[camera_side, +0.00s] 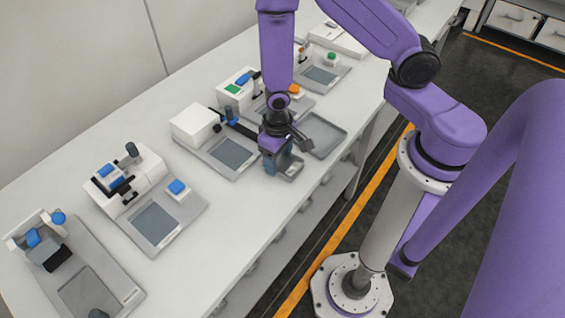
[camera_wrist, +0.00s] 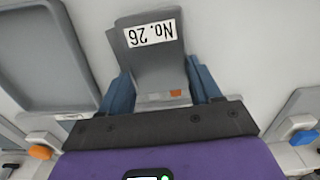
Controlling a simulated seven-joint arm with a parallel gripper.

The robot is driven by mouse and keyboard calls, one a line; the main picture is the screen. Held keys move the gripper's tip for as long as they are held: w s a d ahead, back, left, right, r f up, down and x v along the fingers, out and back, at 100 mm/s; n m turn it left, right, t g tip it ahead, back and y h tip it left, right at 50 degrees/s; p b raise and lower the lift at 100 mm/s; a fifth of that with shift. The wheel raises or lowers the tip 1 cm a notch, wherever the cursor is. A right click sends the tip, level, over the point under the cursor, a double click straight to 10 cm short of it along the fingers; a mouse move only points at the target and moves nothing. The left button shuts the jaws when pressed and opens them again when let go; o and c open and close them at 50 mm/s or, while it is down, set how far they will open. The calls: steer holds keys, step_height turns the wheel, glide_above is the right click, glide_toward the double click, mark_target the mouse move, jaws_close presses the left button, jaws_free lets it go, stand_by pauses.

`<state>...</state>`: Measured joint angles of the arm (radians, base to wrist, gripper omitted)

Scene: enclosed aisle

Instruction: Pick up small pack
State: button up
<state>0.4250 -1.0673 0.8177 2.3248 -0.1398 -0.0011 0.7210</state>
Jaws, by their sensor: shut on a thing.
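My gripper (camera_wrist: 162,92) points down at the workbench, its two blue fingers on either side of a small grey pack (camera_wrist: 160,72) with an orange mark near its lower end. The fingers are shut on the pack. Just beyond it in the wrist view is a grey surface with a white "No. 26" label (camera_wrist: 151,33); I cannot tell whether this is part of the pack or a holder under it. In the side view, my gripper (camera_side: 275,160) is low near the bench's front edge, beside a small grey holder (camera_side: 291,168). The pack is mostly hidden there.
An empty grey tray (camera_side: 322,134) lies right of my gripper, also at upper left in the wrist view (camera_wrist: 50,50). White devices with grey plates (camera_side: 232,152) line the bench. The white bench (camera_side: 235,215) is clear in front, to the left.

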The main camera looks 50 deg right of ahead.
mark_target(279, 161)
steer(key=shift+r, duration=0.25)
steer(key=shift+w+r, duration=0.1)
steer(key=shift+r, duration=0.5)
steer(key=shift+s+r, duration=0.2)
steer(key=shift+r, duration=0.65)
steer(key=shift+s+d+r, duration=0.25)
steer(key=shift+s+r, duration=0.35)
steer(key=shift+r, duration=0.15)
steer(key=shift+s+d+r, duration=0.2)
steer(key=shift+s+r, duration=0.35)
steer(key=shift+r, duration=0.15)
steer(key=s+d+r, duration=0.3)
steer(key=s+r, duration=0.3)
steer(key=s, duration=0.5)
steer(key=shift+r, duration=0.35)
steer(key=shift+w, duration=0.1)
